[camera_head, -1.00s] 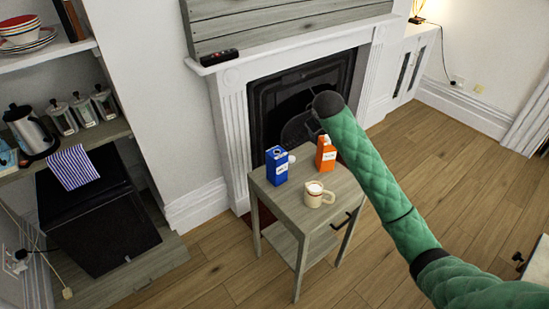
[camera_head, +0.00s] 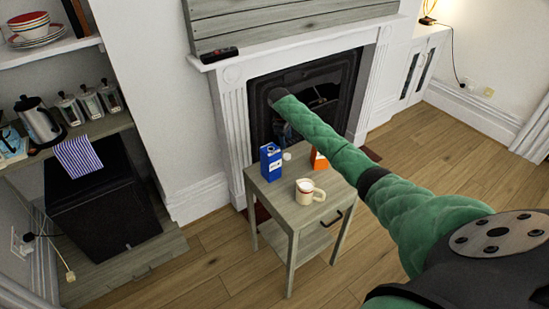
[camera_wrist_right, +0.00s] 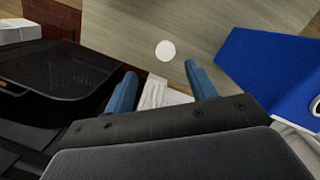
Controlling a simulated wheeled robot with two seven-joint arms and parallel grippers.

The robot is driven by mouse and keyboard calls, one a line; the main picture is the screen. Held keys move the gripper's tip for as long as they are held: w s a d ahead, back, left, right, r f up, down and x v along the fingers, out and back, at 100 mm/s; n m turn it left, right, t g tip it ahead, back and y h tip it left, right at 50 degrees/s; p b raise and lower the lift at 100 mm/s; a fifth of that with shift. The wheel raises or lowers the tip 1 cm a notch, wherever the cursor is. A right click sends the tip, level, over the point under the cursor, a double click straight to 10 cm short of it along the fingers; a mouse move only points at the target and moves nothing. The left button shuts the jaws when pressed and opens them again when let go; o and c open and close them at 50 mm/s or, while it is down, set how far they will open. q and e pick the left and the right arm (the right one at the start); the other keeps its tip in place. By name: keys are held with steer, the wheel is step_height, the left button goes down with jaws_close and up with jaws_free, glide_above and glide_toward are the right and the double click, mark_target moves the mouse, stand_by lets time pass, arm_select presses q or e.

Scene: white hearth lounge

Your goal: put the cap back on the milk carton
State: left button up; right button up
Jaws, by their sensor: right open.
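The blue carton (camera_head: 270,163) stands upright at the back left of the small grey wooden table (camera_head: 276,197). The small white cap (camera_head: 287,156) lies on the table just right of it. In the right wrist view the cap is a white disc (camera_wrist_right: 166,50) on the tabletop, and the blue carton (camera_wrist_right: 262,72) is at the right. My right gripper (camera_wrist_right: 160,69) is open and empty. The cap appears just beyond its blue fingertips, between them in the picture and not held. My left gripper is not in view.
A cream mug (camera_head: 306,192) with white contents stands at the table's front. An orange carton (camera_head: 319,160) stands at the back right, partly hidden by my arm. The fireplace (camera_head: 235,130) is close behind. The table's front left is bare.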

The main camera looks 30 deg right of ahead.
mark_target(287, 157)
steer(key=shift+s+a+n, duration=0.1)
steer(key=shift+a+n, duration=0.1)
steer(key=shift+n, duration=0.6)
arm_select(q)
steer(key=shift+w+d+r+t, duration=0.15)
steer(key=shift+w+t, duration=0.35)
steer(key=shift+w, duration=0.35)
arm_select(e)
steer(key=shift+n, duration=0.3)
steer(key=shift+s+d+f+p, duration=0.1)
steer(key=shift+f+p, duration=0.15)
steer(key=shift+f, duration=0.3)
steer(key=shift+s+d+f+p, duration=0.1)
steer(key=shift+f+p, duration=0.1)
steer(key=shift+f, duration=0.5)
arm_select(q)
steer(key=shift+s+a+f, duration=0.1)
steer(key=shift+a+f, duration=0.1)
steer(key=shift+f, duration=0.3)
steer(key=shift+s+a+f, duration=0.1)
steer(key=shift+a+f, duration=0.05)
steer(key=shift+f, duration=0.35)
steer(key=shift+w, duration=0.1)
